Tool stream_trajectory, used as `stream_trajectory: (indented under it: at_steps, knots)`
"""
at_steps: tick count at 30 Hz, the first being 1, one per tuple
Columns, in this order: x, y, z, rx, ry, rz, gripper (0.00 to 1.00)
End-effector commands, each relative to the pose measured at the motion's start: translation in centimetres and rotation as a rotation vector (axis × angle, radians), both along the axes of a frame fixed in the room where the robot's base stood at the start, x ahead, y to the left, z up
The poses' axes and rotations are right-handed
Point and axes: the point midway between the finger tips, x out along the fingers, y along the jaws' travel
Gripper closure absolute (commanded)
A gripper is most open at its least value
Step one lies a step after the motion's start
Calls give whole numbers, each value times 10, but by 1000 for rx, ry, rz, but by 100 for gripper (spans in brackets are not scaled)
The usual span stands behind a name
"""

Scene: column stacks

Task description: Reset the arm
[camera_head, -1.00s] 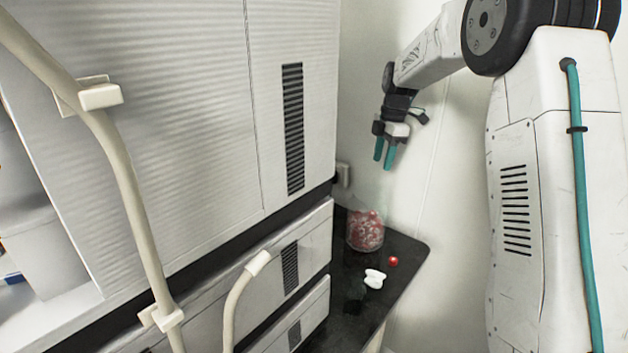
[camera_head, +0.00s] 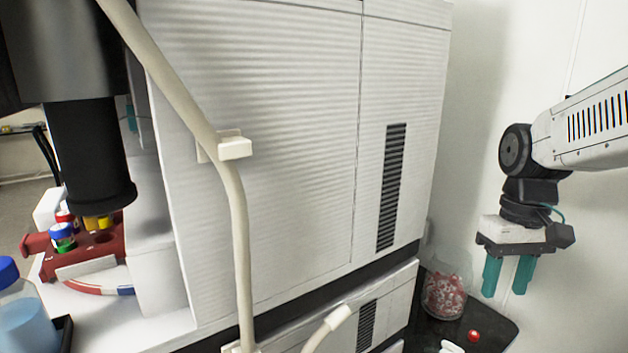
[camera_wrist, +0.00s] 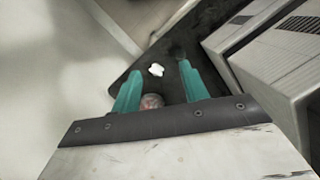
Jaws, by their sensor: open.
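My gripper (camera_head: 507,275) hangs at the right side of the head view, its two teal fingers pointing down and apart with nothing between them. The wrist view also shows the open fingers (camera_wrist: 156,84), above the black table. In the head view my gripper is to the right of a clear jar (camera_head: 444,296) of red and white pieces. In the wrist view the jar (camera_wrist: 152,101) is partly hidden by the gripper's body.
A large white cabinet (camera_head: 290,130) with pale pipes fills the middle. The black table (camera_head: 492,335) holds a red ball (camera_head: 473,335) and a white object (camera_head: 451,347). At left are a red rack (camera_head: 95,248) with coloured caps and a blue-liquid bottle (camera_head: 25,325). A pale wall is behind my arm.

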Motion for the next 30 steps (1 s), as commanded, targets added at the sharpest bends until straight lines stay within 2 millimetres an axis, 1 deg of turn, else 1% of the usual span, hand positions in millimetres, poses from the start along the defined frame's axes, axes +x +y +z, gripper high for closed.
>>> stream_trajectory:
  at_steps: [1, 6, 9, 12, 16, 21, 30]
  knots:
    - [-23, 7, 3, -12, -13, -41, 56]
    - [-88, 24, 1, -44, -57, -149, 56]
    - [-119, 30, -2, -52, -94, -162, 56]
    - [-139, 35, -4, -54, -136, -139, 56]
    - [-151, 39, 1, -50, -191, -119, 56]
    - [-152, 41, 9, -47, -226, -105, 56]
    - [-152, 41, 9, -47, -224, -103, 56]
